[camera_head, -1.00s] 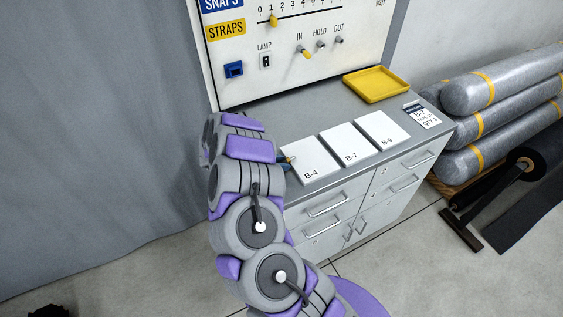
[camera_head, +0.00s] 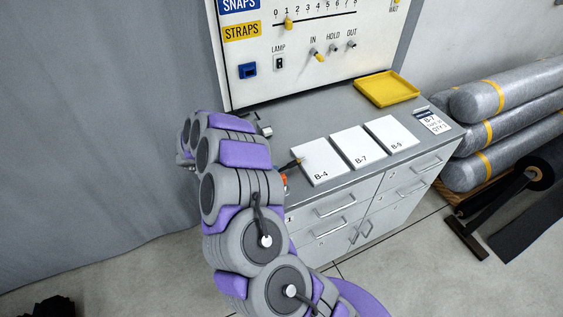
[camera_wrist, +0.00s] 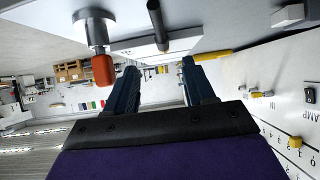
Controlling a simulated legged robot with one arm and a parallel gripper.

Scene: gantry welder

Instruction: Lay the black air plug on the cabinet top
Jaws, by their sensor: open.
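A short black rod-like piece, which looks like the black air plug (camera_head: 291,164), shows beside the left edge of the B-4 card on the grey cabinet top (camera_head: 290,124). It also shows in the wrist view (camera_wrist: 157,25), beyond the fingers. I cannot tell whether it lies flat or is held up by something. An orange piece (camera_head: 284,181) shows just below it at my arm's edge; the wrist view shows it as an orange end on a silver fitting (camera_wrist: 101,68). My gripper (camera_wrist: 160,70) is open with nothing between its blue fingers. In the head view my arm hides it.
White cards B-4 (camera_head: 324,162), B-7 (camera_head: 358,146) and B-9 (camera_head: 391,133) lie along the cabinet's front. A yellow tray (camera_head: 387,101) sits at the back right. A control panel (camera_head: 310,45) rises behind. Bare top lies between panel and cards.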

